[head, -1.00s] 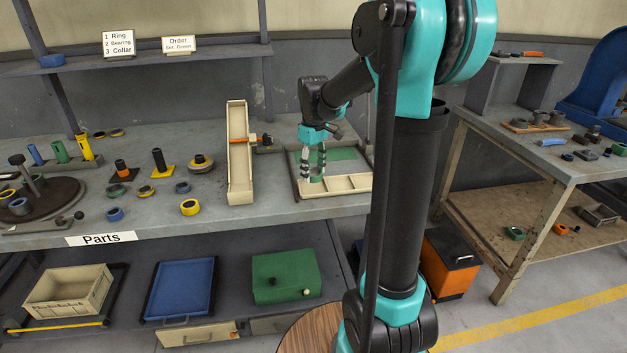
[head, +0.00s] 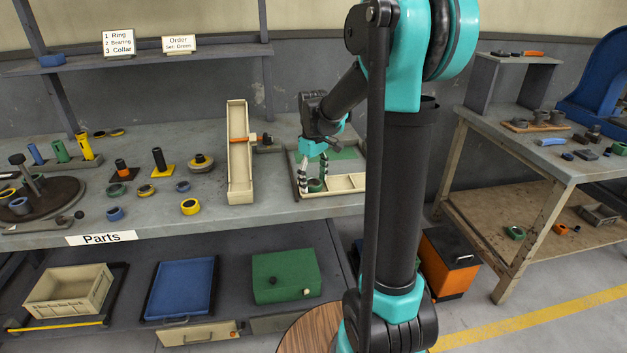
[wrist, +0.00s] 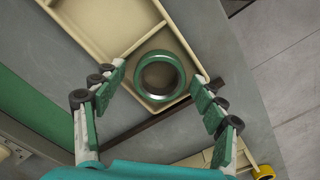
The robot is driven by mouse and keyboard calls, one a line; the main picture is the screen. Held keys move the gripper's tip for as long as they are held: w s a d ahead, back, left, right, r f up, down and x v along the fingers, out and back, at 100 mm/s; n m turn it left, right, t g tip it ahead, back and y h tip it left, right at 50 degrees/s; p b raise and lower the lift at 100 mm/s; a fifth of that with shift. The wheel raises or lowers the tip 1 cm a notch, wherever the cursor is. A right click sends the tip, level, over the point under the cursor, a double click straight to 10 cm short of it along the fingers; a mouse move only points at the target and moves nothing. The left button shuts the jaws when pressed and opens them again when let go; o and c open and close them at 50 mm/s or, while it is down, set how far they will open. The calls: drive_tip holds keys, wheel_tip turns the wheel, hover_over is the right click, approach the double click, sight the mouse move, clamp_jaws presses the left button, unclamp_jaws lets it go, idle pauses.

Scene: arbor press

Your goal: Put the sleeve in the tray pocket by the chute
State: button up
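The sleeve, a green ring with a dark bore (wrist: 160,76), sits in the end pocket of the cream tray (wrist: 184,40), the pocket nearest the chute. It looks upright, with its bore facing up. In the head view the sleeve (head: 315,185) shows small between the fingers. My gripper (wrist: 159,78) is open, with one finger on each side of the sleeve and a visible gap to it. In the head view my gripper (head: 312,177) is low over the tray's left end. The cream chute (head: 240,160) stands just left of the tray.
A green panel (head: 345,154) lies behind the pockets. The other front pockets (head: 345,183) look empty. A yellow ring (head: 190,207) and several other rings and posts stand left of the chute.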

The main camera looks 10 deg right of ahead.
wheel_tip(320, 180, up, 12)
drive_tip(key=s+d+f+m+t, duration=0.2)
drive_tip(key=s+f+m, duration=0.2)
drive_tip(key=s+f, duration=0.6)
drive_tip(key=s+d+f+m+t, duration=0.2)
drive_tip(key=s+f+m, duration=0.2)
drive_tip(key=s+f, duration=0.6)
drive_tip(key=shift+s, duration=1.05)
